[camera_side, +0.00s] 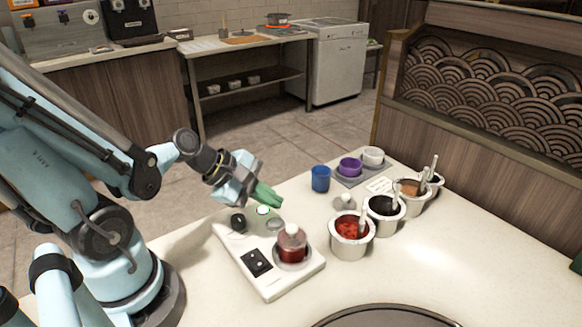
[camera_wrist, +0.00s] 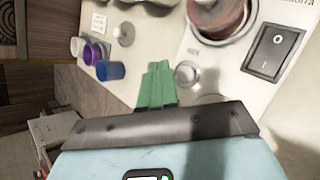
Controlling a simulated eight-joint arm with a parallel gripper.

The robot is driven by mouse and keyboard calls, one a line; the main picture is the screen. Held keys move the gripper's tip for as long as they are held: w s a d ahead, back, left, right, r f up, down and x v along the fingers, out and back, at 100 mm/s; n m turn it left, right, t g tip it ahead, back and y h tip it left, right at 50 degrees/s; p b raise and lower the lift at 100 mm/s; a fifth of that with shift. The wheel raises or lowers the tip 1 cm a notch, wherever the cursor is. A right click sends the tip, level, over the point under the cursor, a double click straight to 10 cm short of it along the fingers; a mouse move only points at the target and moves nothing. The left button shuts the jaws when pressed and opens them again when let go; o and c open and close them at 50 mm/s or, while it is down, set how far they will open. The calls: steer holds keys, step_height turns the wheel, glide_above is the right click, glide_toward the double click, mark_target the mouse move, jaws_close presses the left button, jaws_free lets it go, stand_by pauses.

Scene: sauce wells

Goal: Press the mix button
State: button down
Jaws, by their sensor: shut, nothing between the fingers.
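The white mixer base (camera_side: 268,285) stands on the counter with a jar of red sauce (camera_side: 291,245) on it. A round grey button (camera_side: 275,224) sits on the base behind the jar. In the wrist view a grey round button (camera_wrist: 187,74) lies beside small lettering that seems to read MIX. My gripper (camera_side: 268,196) has green fingers, closed together and empty. It hovers above the back edge of the base, apart from the button. In the wrist view the fingertips (camera_wrist: 159,66) are left of the button.
Sauce pots, including a red one (camera_side: 351,246), stand to the right. A blue cup (camera_side: 320,179) stands behind.

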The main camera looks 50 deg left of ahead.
mark_target(274, 225)
steer(key=shift+f, duration=1.2)
stand_by(1.9)
steer(key=shift+r, duration=2.5)
steer(key=m, duration=0.4)
steer(key=shift+d+g+y, duration=0.2)
steer(key=shift+g+y, duration=0.1)
steer(key=r+m+y, duration=0.1)
steer(key=m, duration=0.5)
steer(key=r+m+y, duration=0.1)
steer(key=m, duration=0.5)
steer(key=r+m+y, duration=0.1)
steer(key=r+m, duration=0.1)
steer(key=m, duration=0.4)
steer(key=shift+w+d+g, duration=0.2)
steer(key=shift+d+g, duration=0.1)
steer(key=shift+d, duration=0.1)
